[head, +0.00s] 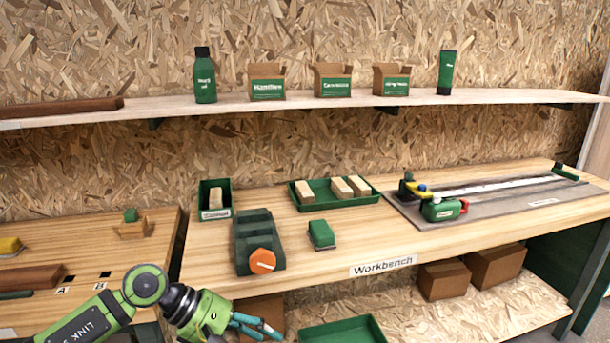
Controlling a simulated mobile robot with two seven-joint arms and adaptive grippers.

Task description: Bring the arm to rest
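My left arm (95,318) comes in from the lower left, green and dark grey. Its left gripper (270,331), with teal fingers, points right and slightly down in front of the workbench's front edge. It is low in the picture, below the green machine with the orange knob (262,261). I see nothing held in the fingers, but the gap between them is too small to judge. My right arm and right gripper are not in view.
The workbench (330,236) carries a green tray of wooden blocks (322,203), a small green bin (203,212), a green sanding block (321,234) and a rail jig (480,196). A left bench (100,262) adjoins. Below are cardboard boxes (444,281) and a green tray (345,333).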

